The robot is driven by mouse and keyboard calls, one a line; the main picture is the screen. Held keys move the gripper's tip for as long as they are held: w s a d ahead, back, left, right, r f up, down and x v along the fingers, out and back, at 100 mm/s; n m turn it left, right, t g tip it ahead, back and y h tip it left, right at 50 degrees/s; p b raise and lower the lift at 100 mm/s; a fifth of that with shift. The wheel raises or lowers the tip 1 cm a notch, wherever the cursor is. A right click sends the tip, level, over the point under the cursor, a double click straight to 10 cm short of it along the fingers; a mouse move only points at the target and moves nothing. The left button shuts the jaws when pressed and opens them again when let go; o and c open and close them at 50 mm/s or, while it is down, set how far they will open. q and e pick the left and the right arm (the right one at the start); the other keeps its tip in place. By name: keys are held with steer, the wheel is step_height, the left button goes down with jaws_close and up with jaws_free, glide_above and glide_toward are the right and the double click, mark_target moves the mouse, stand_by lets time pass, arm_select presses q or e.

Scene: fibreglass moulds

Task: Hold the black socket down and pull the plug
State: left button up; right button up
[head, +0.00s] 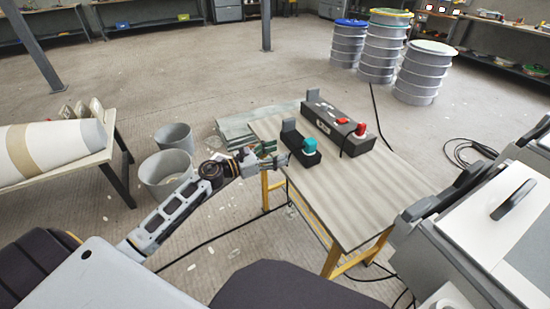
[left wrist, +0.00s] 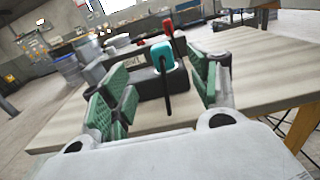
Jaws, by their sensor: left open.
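A small black socket (head: 301,153) with a grey upright end piece sits near the left edge of the table (head: 330,190). A teal plug (head: 310,145) stands on it, and a black cord hangs from the plug. In the left wrist view the teal plug (left wrist: 162,57) and the black socket (left wrist: 147,84) show between my fingers, beyond them. My left gripper (head: 277,160) is open and empty at the table's left edge, just left of the socket; its green finger pads also show in the left wrist view (left wrist: 160,92). My right gripper is not in view.
A longer black block (head: 335,125) with red parts stands behind the socket on the table. Grey buckets (head: 167,172) are on the floor at left. A grey machine (head: 490,220) is at right. The table's front half is clear.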

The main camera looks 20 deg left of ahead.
mark_target(305, 143)
arm_select(q)
steer(key=shift+w, duration=0.15)
stand_by(0.3)
steer(key=shift+x, duration=6.75)
jaws_close()
